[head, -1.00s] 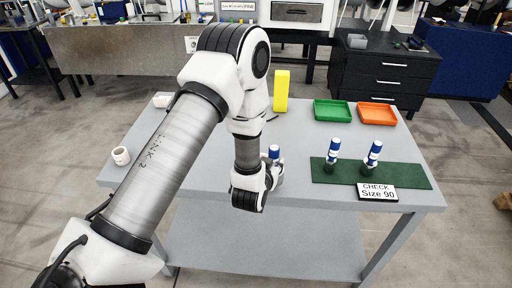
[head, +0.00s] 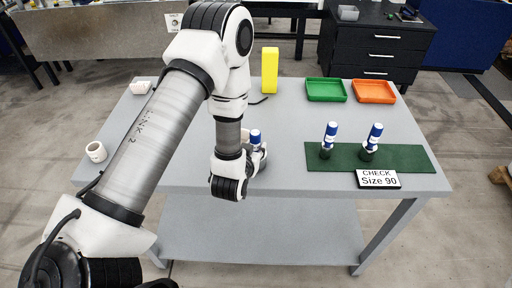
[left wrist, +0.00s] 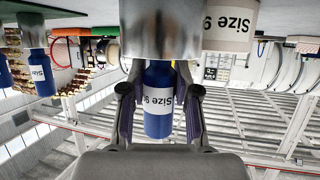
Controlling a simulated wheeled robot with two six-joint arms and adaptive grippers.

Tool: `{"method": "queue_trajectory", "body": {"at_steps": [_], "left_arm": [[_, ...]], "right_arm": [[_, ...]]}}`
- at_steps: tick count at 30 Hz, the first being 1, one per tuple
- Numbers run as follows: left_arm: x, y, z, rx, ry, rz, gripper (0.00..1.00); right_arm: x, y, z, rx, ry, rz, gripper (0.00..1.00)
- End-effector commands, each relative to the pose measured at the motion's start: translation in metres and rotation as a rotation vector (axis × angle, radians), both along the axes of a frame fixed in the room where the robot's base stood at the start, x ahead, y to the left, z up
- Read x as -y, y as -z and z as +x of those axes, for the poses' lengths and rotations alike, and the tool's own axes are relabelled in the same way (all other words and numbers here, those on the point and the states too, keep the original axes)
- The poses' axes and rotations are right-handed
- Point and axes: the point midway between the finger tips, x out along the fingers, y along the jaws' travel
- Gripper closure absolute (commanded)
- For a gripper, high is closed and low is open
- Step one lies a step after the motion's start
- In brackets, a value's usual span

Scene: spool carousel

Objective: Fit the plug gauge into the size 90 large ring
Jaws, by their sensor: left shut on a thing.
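My left gripper (head: 252,160) is shut on the blue handle of a plug gauge (head: 255,137) over the table's front left part. In the left wrist view the fingers (left wrist: 160,105) flank the blue handle (left wrist: 158,122), whose label reads "Size 9" with the rest hidden. The gauge's wide silver end (left wrist: 160,30) is at the top of that view. A cream ring (left wrist: 230,25) labelled "Size 9", cut off by the frame, shows just right of it; I cannot tell if they touch. My right gripper is not in view.
Two more blue and white gauges (head: 329,138) (head: 373,138) stand on the green mat (head: 415,158), behind a "CHECK Size 90" sign (head: 378,179). Pale rings (head: 96,152) (head: 140,88) stand at the left. Green (head: 326,90) and orange (head: 374,92) trays and a yellow block (head: 270,70) are at the back.

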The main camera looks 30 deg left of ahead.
Motion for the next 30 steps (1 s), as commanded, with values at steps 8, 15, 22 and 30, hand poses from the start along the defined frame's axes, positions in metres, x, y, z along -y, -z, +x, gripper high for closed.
{"method": "queue_trajectory", "body": {"at_steps": [8, 15, 22, 30], "left_arm": [[0.000, 0.007, 0.000, 0.001, 0.000, 0.000, 1.00], [0.000, 0.008, 0.000, 0.000, 0.000, 0.000, 0.44], [0.000, 0.005, 0.000, 0.000, 0.000, 0.000, 0.44], [0.011, -0.013, -0.035, -0.004, 0.002, -0.001, 0.44]], "right_arm": [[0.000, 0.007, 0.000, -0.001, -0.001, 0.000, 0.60], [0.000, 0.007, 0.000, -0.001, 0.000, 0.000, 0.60], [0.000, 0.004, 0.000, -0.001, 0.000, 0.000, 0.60], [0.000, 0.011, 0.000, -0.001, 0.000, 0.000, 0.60]]}}
